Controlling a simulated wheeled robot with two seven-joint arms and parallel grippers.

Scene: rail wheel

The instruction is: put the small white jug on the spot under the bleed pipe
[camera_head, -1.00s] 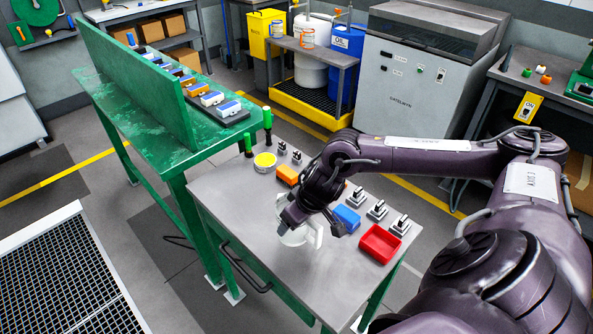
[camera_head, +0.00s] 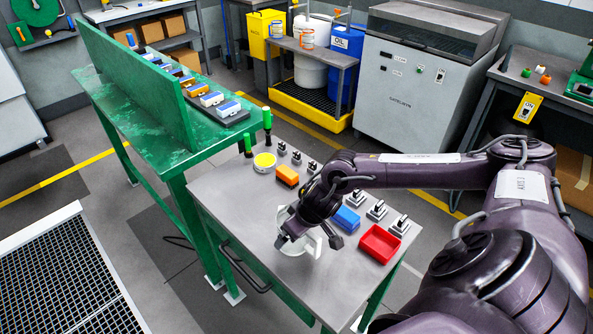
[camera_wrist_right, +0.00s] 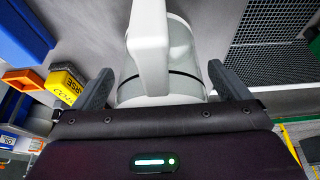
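The small white jug (camera_head: 291,247) stands on the grey top of the green-framed bench, near its front edge. My right gripper (camera_head: 309,242) is over it, its fingers on either side and spread. In the right wrist view the jug's body (camera_wrist_right: 190,60) is between the two fingers (camera_wrist_right: 162,82), with a narrow gap on each side, and its white handle (camera_wrist_right: 150,45) rises close to the camera. The arm and gripper hide part of the jug. I cannot make out a bleed pipe or a marked spot. My left gripper is not in view.
A green table with an upright panel (camera_head: 140,80) adjoins at left. The bench's left front is clear.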

